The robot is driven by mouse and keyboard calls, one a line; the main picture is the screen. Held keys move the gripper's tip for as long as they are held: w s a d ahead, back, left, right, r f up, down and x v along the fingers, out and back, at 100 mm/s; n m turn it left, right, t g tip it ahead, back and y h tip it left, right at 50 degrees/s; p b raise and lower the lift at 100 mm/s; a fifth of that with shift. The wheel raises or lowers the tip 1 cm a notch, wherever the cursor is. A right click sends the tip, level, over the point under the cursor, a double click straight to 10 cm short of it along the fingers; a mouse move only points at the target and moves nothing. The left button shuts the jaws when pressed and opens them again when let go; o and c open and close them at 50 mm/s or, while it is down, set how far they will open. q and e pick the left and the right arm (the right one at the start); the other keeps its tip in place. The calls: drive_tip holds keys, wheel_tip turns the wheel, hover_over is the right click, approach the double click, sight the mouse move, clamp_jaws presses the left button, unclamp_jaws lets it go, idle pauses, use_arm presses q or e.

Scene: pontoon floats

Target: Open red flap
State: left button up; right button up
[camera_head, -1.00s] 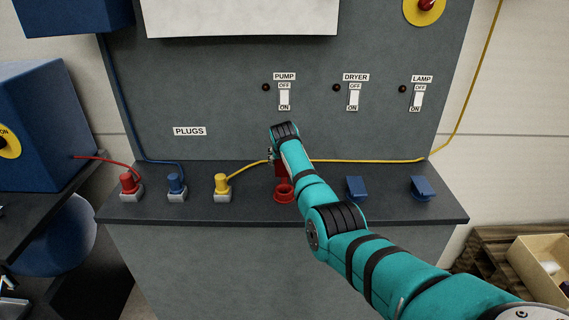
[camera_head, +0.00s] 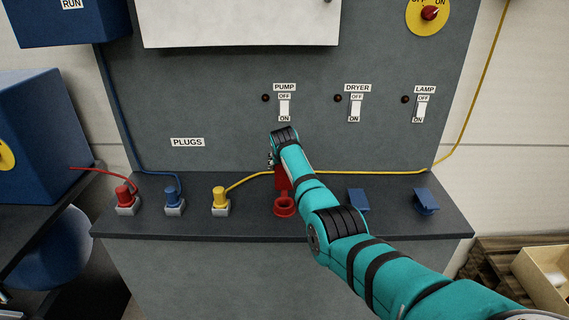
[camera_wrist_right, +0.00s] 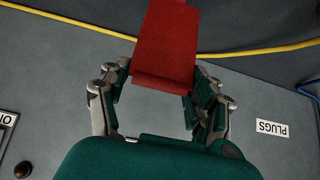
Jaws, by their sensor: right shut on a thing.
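The red flap (camera_head: 282,178) stands raised behind its red round socket (camera_head: 284,206) on the grey ledge, partly hidden by my right arm. The socket's opening shows in the head view. In the right wrist view the flap (camera_wrist_right: 165,45) is a flat red plate reaching between the fingers. My right gripper (camera_wrist_right: 160,84) is shut on the flap, one finger at each side of it. In the head view this gripper is mostly hidden behind its own wrist. My left gripper is not in view.
Red (camera_head: 126,197), blue (camera_head: 174,197) and yellow (camera_head: 220,200) plugs sit left on the ledge. Blue flaps (camera_head: 358,200) (camera_head: 426,200) are to the right. A yellow cable (camera_head: 370,171) runs behind the gripper. Switches (camera_head: 284,108) are on the panel above.

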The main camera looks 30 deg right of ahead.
drive_tip(key=shift+w+d+r, duration=0.1)
drive_tip(key=shift+w+r, duration=0.05)
drive_tip(key=shift+r, duration=0.25)
drive_tip(key=o, duration=1.8)
drive_tip(key=shift+f, duration=0.25)
drive_tip(key=shift+c, duration=0.2)
drive_tip(key=v, duration=1.2)
drive_tip(key=shift+f, duration=0.1)
